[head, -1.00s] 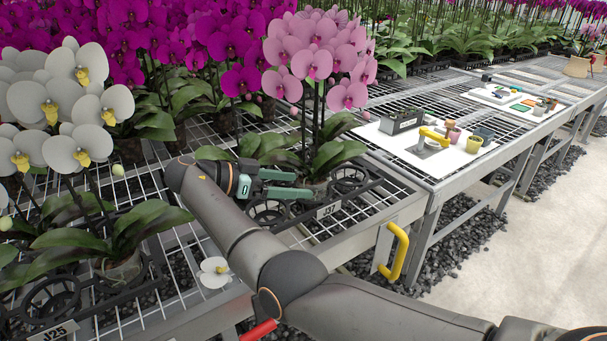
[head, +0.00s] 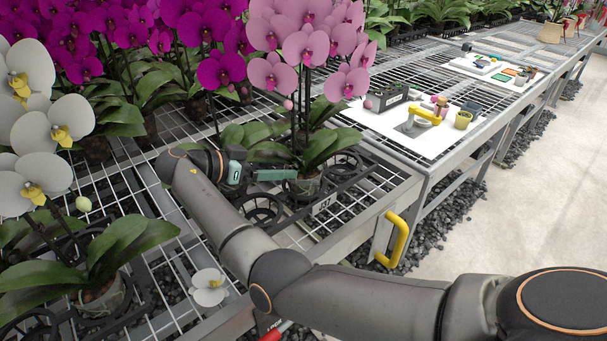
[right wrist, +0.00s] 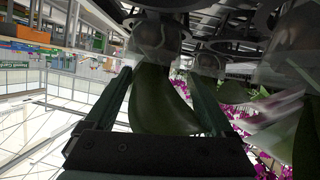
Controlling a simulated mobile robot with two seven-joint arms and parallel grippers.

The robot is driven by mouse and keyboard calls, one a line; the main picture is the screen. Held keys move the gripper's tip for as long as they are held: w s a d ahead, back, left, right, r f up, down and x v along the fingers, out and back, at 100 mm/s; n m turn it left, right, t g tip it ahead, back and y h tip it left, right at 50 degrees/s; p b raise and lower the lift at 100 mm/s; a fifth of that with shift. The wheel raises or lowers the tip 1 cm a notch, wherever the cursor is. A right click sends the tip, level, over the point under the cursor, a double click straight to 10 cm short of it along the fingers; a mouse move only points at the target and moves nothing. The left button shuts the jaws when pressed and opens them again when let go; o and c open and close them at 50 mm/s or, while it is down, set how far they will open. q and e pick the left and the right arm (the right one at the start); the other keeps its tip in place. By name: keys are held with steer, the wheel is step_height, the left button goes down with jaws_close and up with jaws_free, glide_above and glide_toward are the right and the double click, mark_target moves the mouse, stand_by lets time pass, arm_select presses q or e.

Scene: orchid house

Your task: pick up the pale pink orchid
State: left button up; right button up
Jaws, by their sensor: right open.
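The pale pink orchid (head: 308,45) stands upright in a clear pot on the mesh bench, its green leaves spreading low. Its pot (head: 305,184) sits in a black holder behind the J37 tag (head: 322,205). My right gripper (head: 292,176) is open, low at the left side of this pot, under the leaves. In the right wrist view, the open fingers (right wrist: 160,95) have a green leaf between them, with a clear pot (right wrist: 156,35) just beyond the tips. Whether the fingers touch the pot cannot be told. My left gripper is not in view.
A white orchid (head: 45,130) stands at the left and magenta orchids (head: 130,30) crowd behind. A fallen white flower (head: 208,287) lies near the front edge. A yellow handle (head: 393,240) sticks out at the bench corner. A white board (head: 430,140) with tools lies at the right.

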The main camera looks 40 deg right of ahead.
mark_target(293, 166)
steer(key=x, duration=0.5)
jaws_close()
stand_by(0.7)
steer(key=shift+w+r, duration=0.1)
